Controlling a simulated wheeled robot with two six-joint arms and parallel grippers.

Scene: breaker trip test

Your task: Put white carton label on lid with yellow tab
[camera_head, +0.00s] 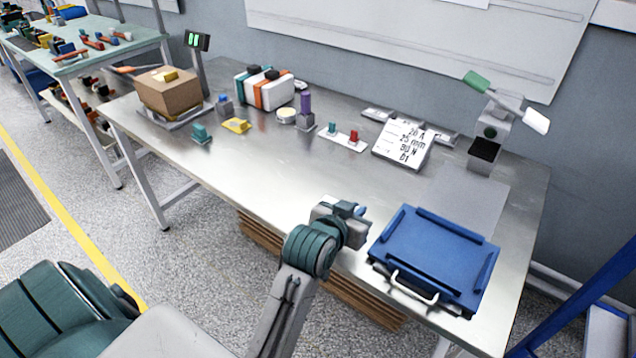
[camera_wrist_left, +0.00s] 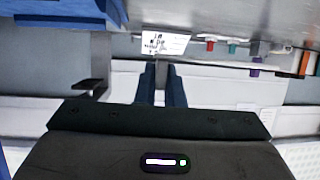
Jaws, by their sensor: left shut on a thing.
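My left gripper (camera_head: 352,209) is at the table's front edge, just left of the blue tray-like panel. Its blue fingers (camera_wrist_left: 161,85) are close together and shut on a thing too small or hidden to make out. A brown carton (camera_head: 170,93) with a yellow tab (camera_head: 166,75) on top stands at the table's far left, well away from the gripper. I cannot pick out a separate white carton label. A white card with black print (camera_head: 402,144) stands tilted toward the back; it also shows in the left wrist view (camera_wrist_left: 165,43). My right gripper is out of view.
The blue panel (camera_head: 434,250) with a white handle lies at the front right. A flat yellow piece (camera_head: 237,125) and a white case with orange and teal bands (camera_head: 264,88) are further left. A grey fixture (camera_head: 492,128) stands behind. The middle of the table is clear.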

